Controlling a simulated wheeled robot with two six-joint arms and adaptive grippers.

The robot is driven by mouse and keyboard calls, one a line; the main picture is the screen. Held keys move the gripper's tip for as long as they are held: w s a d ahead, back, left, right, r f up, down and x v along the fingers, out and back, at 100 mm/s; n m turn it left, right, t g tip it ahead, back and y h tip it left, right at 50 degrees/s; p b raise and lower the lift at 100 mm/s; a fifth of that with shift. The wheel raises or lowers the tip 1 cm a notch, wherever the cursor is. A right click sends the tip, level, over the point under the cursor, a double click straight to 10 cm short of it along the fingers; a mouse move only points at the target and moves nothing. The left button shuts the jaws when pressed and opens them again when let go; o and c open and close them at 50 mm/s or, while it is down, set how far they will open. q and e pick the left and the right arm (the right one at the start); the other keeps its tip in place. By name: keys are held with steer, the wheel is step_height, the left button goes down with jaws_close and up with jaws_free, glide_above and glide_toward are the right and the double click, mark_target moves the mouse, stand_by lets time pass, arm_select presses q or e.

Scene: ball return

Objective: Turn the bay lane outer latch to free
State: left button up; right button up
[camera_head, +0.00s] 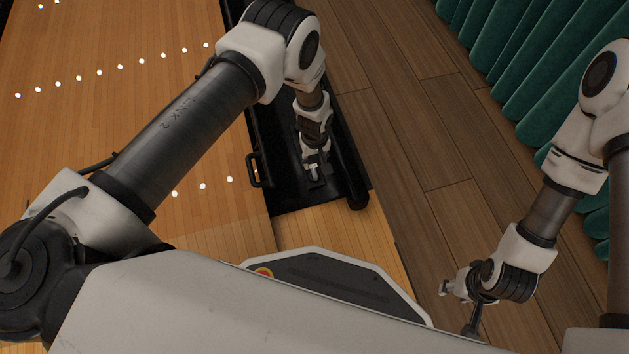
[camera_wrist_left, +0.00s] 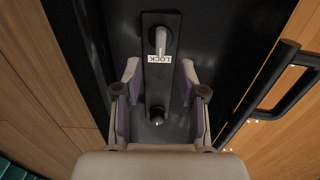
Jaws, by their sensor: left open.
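The latch shows in the left wrist view as a narrow dark plate (camera_wrist_left: 155,82) on a black surface. A grey metal lever (camera_wrist_left: 160,38) sits at its top end, with a white label (camera_wrist_left: 160,58) reading LOCK just below it, upside down. In the head view the left gripper (camera_head: 316,174) points down over the black gutter and hides most of the latch. My right gripper (camera_head: 447,288) hangs low at the right, away from the latch.
The black gutter (camera_head: 290,200) runs beside the wooden lane (camera_head: 110,110). A black bar handle (camera_head: 255,170) stands at its lane-side edge, also in the left wrist view (camera_wrist_left: 285,85). A dark rounded rail (camera_head: 357,190) borders the other side. Brown floor and green curtains (camera_head: 535,75) lie right.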

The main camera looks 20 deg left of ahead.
mark_target(314, 172)
arm_select(q)
step_height(314, 172, down, 7)
steer(key=b, duration=0.3)
steer(key=shift+f+b, duration=0.15)
steer(key=shift+b, duration=0.2)
jaws_close()
